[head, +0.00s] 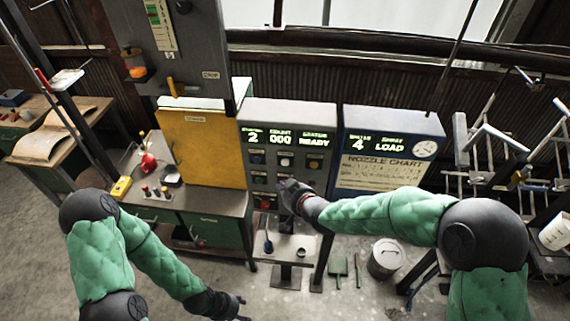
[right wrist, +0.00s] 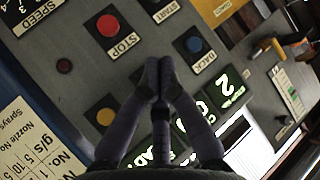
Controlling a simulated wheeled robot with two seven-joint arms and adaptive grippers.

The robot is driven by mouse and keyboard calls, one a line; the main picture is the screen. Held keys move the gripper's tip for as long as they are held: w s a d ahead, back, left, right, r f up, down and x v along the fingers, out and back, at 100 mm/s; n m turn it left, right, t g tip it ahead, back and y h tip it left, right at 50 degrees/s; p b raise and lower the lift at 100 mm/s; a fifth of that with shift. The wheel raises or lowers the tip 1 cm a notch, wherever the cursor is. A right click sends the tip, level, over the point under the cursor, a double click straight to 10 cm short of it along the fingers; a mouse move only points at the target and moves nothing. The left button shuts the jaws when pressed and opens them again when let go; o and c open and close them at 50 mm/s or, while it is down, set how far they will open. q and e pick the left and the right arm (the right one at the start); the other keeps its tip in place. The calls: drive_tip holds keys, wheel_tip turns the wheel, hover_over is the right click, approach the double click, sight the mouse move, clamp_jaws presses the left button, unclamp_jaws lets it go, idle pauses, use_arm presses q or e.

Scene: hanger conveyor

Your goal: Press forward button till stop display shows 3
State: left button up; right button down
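The grey control panel (head: 315,112) stands at the centre of the head view. Its lit green display (head: 252,138) reads 2 under a small label, with 000 and READY beside it. In the right wrist view the panel's blue BACK button (right wrist: 193,43), red STOP button (right wrist: 108,26) and a yellow button (right wrist: 105,117) show. My right gripper (right wrist: 160,68) is shut and empty, its tips over the panel between the blue and yellow buttons. Any button behind the fingers is hidden; contact cannot be told. No FORWARD label is readable. My left gripper (head: 238,306) hangs low, away from the panel.
A blue nozzle chart board (head: 385,180) showing 4 and LOAD stands right of the panel. A yellow cabinet panel (head: 200,148) and workbench (head: 205,203) are at left. A small stand (head: 283,246) is below the panel. A bucket (head: 385,258) stands on the floor.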

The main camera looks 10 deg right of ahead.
sight(285, 163)
drive_tip(key=w+d+b, duration=0.1)
drive_tip(key=w, duration=0.5)
drive_tip(key=shift+d, duration=0.35)
drive_tip(key=shift+w+b, duration=0.1)
drive_tip(key=shift+b, duration=0.35)
idle(0.8)
drive_tip(key=shift+w+d, duration=0.1)
drive_tip(key=shift+w, duration=0.2)
